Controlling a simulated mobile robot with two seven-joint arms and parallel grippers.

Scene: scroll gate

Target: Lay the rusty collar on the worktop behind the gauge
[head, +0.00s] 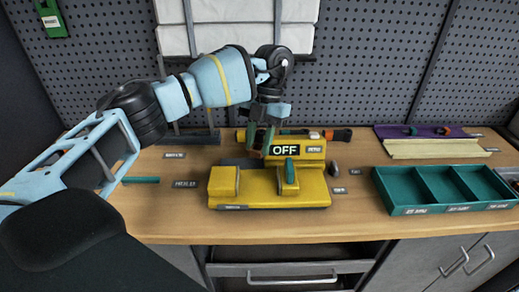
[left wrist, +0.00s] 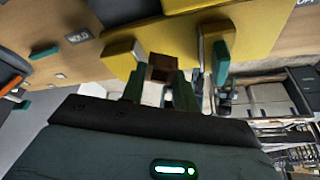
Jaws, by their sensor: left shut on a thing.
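My left gripper (head: 262,140) is over the yellow device (head: 270,187) in the middle of the worktop (head: 300,228). In the left wrist view its green fingers (left wrist: 160,90) are shut on a small brown, square, hollow piece, the rusty collar (left wrist: 163,68). In the head view the fingers and the device hide most of the collar. The device has a yellow base, upright blocks and an OFF sign (head: 285,150). I cannot tell for sure that it is the gauge. The device also shows in the left wrist view (left wrist: 245,25). My right gripper is not in view.
A teal tray with compartments (head: 447,209) stands at the right. Purple and cream strips (head: 430,148) lie behind it. A drill-like orange and black tool (head: 338,135) lies behind the device. A teal bar (head: 141,180) lies at the left. Pegboard closes off the back.

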